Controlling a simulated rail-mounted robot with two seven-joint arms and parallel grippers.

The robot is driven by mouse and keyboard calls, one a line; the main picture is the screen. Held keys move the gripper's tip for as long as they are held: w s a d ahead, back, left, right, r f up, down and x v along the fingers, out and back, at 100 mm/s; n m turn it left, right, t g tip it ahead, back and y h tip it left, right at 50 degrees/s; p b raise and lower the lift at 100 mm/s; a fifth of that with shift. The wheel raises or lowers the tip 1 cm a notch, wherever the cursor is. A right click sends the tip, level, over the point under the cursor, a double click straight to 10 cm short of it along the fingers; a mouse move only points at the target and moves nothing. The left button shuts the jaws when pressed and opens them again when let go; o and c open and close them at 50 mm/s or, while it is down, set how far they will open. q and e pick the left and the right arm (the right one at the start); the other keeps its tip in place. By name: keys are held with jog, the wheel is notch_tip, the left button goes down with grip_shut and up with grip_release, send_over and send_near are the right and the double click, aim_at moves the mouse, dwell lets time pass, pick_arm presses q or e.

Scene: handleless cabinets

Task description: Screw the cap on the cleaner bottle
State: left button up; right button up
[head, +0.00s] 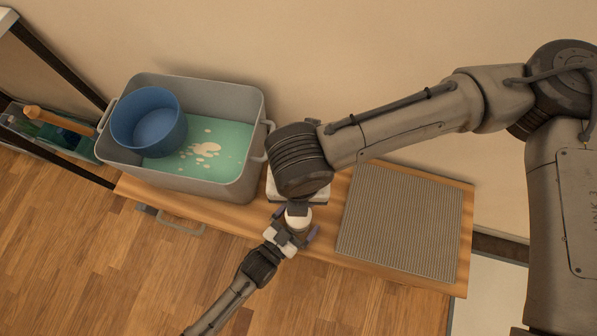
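A small pale, rounded thing (298,219), perhaps the cleaner bottle's top or its cap, shows between my two grippers near the front edge of the bench. Its lower part is hidden, and I cannot make out bottle and cap separately. My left gripper (295,224) comes from below, with one finger on either side of the pale thing; whether they touch it is unclear. My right gripper (298,207) points down from above at the pale thing's far side. My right wrist hides most of its fingers, so its opening cannot be judged.
A grey tub (190,188) on the wooden bench (330,262) holds a blue bucket (150,122) and a green, white-spotted surface. A ribbed grey mat (400,222) lies at right. A white object (322,197) is partly hidden behind my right wrist. A caddy (62,139) stands far left.

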pick_arm(q)
jog(key=shift+c, duration=0.2)
jog(key=c, duration=1.3)
pick_arm(e)
jog(key=shift+f, duration=2.5)
